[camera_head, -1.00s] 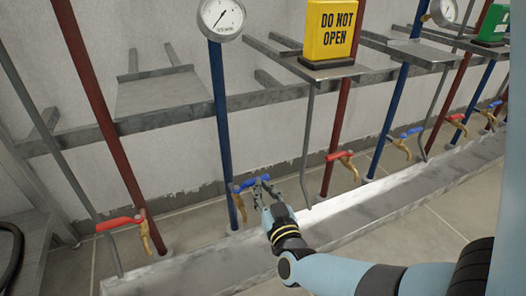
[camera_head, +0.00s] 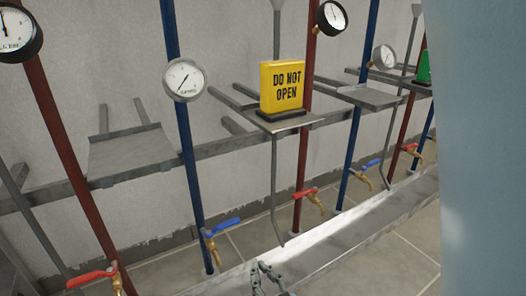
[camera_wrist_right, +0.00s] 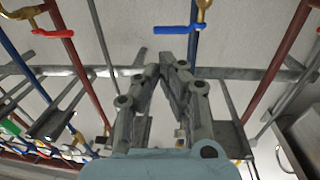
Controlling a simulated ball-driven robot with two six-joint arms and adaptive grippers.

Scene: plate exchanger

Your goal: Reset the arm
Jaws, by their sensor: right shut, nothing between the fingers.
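My right gripper (camera_head: 265,270) shows at the bottom edge of the head view, below and right of the nearest blue-handled tap (camera_head: 220,228) and apart from it. Its fingers are shut and empty. In the right wrist view the fingertips of the gripper (camera_wrist_right: 163,66) meet near the middle, with nothing between them. A blue tap handle (camera_wrist_right: 180,29) shows beyond them. A pale blue part of my arm fills the right of the head view. My left gripper is not in view.
A yellow "DO NOT OPEN" sign (camera_head: 282,87) stands on a metal shelf. Red and blue pipes carry gauges (camera_head: 184,80) and taps, including a red-handled tap (camera_head: 95,277). A long metal trough (camera_head: 370,228) runs below. Tiled floor (camera_head: 410,255) lies in front.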

